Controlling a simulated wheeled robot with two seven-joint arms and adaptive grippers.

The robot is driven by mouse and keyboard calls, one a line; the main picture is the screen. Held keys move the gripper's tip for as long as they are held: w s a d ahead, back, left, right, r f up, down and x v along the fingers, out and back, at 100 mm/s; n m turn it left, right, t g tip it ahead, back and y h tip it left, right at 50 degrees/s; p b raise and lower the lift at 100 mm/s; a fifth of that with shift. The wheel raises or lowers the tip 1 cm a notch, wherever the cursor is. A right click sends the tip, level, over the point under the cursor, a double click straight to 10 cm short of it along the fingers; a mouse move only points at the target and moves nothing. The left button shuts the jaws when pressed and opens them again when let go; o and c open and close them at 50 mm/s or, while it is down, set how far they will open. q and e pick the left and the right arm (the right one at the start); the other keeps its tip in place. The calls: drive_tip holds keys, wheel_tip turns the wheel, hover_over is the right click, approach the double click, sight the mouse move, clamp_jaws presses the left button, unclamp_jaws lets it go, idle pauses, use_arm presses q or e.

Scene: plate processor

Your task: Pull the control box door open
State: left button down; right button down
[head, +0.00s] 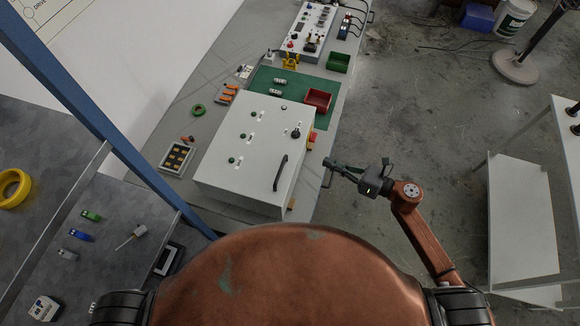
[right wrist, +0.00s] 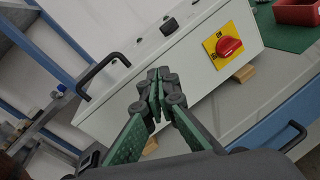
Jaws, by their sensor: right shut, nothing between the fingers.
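The control box (head: 255,145) is a light grey cabinet on the table, its door face up with several green buttons, a black knob (head: 295,133) and a black door handle (head: 280,173). The door looks closed. In the right wrist view, the handle (right wrist: 100,72) is at the left and the box's side wall (right wrist: 195,75) is behind the fingers. My right gripper (head: 328,163) is right of the box, apart from the handle. In the right wrist view its green-padded fingers (right wrist: 157,90) are shut and empty. My left gripper is not in view.
A red rotary switch on a yellow plate (right wrist: 229,46) sits on the box's side. A red bin (head: 317,100) and green bin (head: 338,62) stand beyond the box. A blue post (head: 100,120) crosses at the left. Floor right of the table is mostly clear.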

sight(290, 170)
drive_tip(key=s+a+r+n+g, duration=0.3)
drive_tip(key=s+a+r+n, duration=0.15)
drive_tip(key=s+n, duration=0.2)
drive_tip(key=shift+y, duration=0.4)
drive_tip(key=x, duration=0.3)
drive_tip(key=p+x, duration=0.1)
drive_tip(key=x, duration=0.2)
drive_tip(key=w+p+x, duration=0.1)
drive_tip(key=x, duration=0.2)
drive_tip(key=shift+d+f, duration=0.15)
drive_tip(key=shift+f, duration=0.25)
drive_tip(key=shift+w+a+f, duration=0.1)
drive_tip(key=shift+a+f, duration=0.05)
drive_tip(key=shift+a, duration=0.25)
